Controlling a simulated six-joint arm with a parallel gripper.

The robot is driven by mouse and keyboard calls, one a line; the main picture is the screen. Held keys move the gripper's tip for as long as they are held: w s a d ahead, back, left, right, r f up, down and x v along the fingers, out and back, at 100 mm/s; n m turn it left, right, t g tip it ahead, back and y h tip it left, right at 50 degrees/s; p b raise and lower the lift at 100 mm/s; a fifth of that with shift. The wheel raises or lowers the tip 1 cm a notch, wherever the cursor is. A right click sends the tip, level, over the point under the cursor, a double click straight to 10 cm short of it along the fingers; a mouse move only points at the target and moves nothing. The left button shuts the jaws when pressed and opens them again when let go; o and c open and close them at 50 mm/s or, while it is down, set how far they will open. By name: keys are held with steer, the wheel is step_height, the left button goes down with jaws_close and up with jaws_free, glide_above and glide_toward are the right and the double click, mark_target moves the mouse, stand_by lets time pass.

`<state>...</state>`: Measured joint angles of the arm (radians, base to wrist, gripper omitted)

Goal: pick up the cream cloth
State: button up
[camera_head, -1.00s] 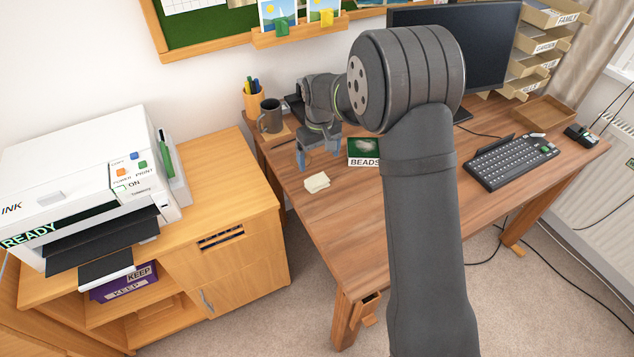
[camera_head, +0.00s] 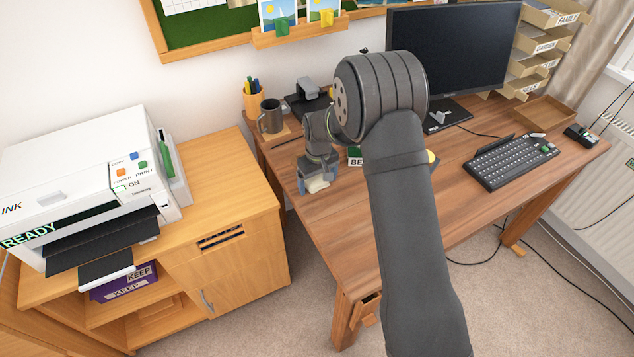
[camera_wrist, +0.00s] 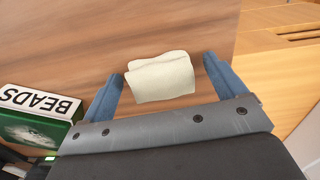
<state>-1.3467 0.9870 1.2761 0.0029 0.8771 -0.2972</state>
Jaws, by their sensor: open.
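The cream cloth (camera_wrist: 160,78) lies folded on the wooden desk (camera_head: 340,222). In the wrist view it sits between the two blue fingers of my gripper (camera_wrist: 162,80), with bare desk showing on both sides of it. In the head view my gripper (camera_head: 317,184) is over the cloth (camera_head: 317,183), pointing down, and partly hides it. The fingers are apart and hold nothing. I cannot tell exactly how high the fingertips are above the desk.
The green BEADS box (camera_wrist: 38,120) lies close to one finger. A dark mug (camera_head: 270,116) and a pen pot (camera_head: 254,98) stand behind. The monitor (camera_head: 450,50) and keyboard (camera_head: 510,160) are to the right. The desk's front is clear.

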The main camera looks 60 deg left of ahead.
steer(key=c, duration=1)
steer(key=shift+c, duration=0.3)
steer(key=shift+r, duration=0.6)
steer(key=r, duration=0.2)
steer(key=w+d+r, duration=0.1)
steer(key=r, duration=0.1)
steer(key=w+d+r, duration=0.5)
steer(key=w+d, duration=0.2)
steer(key=shift+d+r, duration=0.15)
steer(key=shift+r, duration=0.25)
steer(key=shift+w, duration=0.1)
